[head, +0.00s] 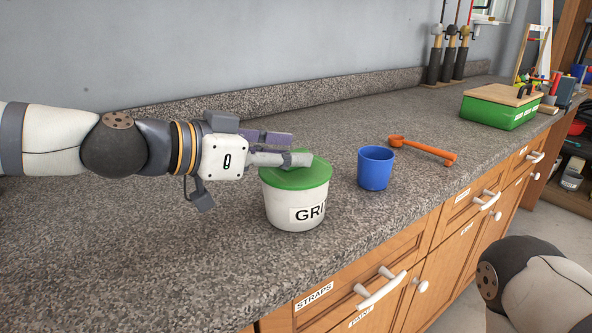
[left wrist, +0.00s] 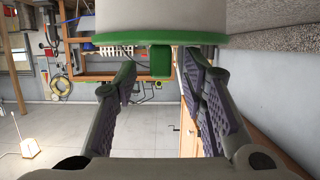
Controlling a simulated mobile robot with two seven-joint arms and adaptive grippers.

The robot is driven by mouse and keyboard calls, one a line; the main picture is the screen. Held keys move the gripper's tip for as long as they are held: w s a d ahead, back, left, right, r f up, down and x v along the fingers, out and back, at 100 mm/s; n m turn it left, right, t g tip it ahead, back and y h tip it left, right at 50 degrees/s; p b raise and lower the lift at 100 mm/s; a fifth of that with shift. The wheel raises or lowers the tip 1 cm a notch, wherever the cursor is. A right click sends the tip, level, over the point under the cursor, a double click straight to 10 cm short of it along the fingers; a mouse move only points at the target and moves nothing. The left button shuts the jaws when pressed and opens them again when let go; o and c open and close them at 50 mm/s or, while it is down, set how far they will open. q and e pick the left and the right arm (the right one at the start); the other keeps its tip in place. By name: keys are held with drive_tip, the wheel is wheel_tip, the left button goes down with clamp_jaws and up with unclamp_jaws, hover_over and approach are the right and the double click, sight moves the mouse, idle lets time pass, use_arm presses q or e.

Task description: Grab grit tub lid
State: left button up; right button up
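The grit tub (head: 295,206) is a white round tub with black lettering, standing upright on the counter. Its green lid (head: 314,177) sits on top. My left gripper (head: 289,150) is level over the lid, coming from the left, and partly hides the lid's middle. In the left wrist view the picture is upside down: the lid rim (left wrist: 105,38) and its green knob (left wrist: 160,62) show at the top. The fingers (left wrist: 158,78) are apart, with the knob in line with the gap between their tips. I see no contact on the knob. My right gripper is out of view.
A blue cup (head: 375,168) stands close right of the tub, with an orange scoop (head: 422,150) behind it. A green box with a wooden top (head: 500,107) is farther back. The counter's front edge runs close to the tub; the left counter is clear.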

use_arm(q)
drive_tip(key=shift+r, duration=0.1)
clamp_jaws()
drive_tip(key=shift+a, duration=0.1)
